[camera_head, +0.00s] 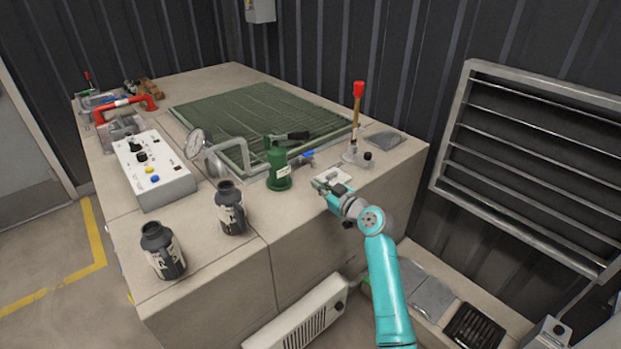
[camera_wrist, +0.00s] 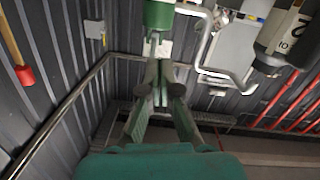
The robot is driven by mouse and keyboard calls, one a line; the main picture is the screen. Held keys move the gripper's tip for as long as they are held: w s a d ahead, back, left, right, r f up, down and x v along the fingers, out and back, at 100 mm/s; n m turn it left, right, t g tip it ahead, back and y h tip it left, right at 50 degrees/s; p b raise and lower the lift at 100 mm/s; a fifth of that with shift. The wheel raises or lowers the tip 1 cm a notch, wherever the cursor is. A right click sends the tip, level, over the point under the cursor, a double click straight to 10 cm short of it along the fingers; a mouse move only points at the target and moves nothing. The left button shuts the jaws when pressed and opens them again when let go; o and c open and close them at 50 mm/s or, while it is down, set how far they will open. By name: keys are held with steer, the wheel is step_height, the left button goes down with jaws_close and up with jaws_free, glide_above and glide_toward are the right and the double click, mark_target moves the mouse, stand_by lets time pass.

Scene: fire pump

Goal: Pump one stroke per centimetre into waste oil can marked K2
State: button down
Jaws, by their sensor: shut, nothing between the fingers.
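Two dark cans with pale labels stand on the bench in the head view, a nearer one (camera_head: 163,252) at the front left and another (camera_head: 230,208) behind it to the right. I cannot read a K2 mark on either. A green cylinder (camera_head: 278,170) with a black handle stands right of the cans; its green body (camera_wrist: 158,14) shows at the top of the wrist view. A red-topped upright lever (camera_head: 357,105) stands farther right. My gripper (camera_head: 325,182) is shut and empty, low over the bench between cylinder and lever. Its fingers (camera_wrist: 163,68) point towards the cylinder.
A white control box (camera_head: 153,170) with knobs and buttons, a round gauge (camera_head: 195,143) and a bent pipe (camera_head: 235,152) stand on the left. A green grating (camera_head: 250,112) covers the bench's middle. A louvred wall panel (camera_head: 535,160) is at right. The front bench top has free room.

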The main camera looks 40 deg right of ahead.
steer(key=shift+s+f, duration=0.2)
steer(key=shift+s, duration=0.75)
steer(key=shift+s+f, duration=0.15)
steer(key=shift+s, duration=0.75)
